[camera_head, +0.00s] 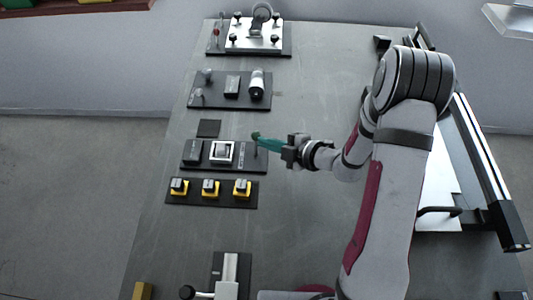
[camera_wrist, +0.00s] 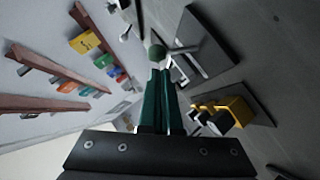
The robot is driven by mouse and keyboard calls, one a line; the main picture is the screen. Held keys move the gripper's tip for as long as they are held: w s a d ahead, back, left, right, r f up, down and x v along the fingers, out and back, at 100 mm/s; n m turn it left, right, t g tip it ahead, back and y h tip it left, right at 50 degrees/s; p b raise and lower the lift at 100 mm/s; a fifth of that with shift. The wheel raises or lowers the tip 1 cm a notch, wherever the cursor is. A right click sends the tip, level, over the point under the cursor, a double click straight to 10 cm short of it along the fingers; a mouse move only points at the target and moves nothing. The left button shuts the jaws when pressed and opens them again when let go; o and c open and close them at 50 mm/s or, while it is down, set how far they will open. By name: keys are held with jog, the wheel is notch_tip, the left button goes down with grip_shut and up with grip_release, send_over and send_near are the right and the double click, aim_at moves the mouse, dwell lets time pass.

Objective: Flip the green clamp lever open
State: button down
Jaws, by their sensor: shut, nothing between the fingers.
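The green clamp lever's round knob (camera_head: 255,135) sits on a thin grey rod standing up at the right end of a black plate. In the wrist view the green knob (camera_wrist: 157,52) is just beyond my fingertips, with its grey rod running right towards the plate. My gripper (camera_head: 263,142) has teal fingers pointing left at the knob. In the wrist view my gripper (camera_wrist: 159,73) is shut, its two fingers together with nothing between them. The tips are at or very near the knob; I cannot tell whether they touch.
The black plate (camera_head: 194,152) also carries a white-framed square piece (camera_head: 222,152). A strip with yellow switch blocks (camera_head: 211,188) lies in front of it. Other fixture plates stand behind (camera_head: 206,93) and at the far end (camera_head: 247,36). The board between the fixtures and my arm is clear.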

jog(key=shift+r, duration=0.65)
jog(key=w+r+v, duration=0.2)
jog(key=v, duration=1.1)
jog(key=shift+d+r, duration=0.25)
jog(key=shift+d, duration=0.15)
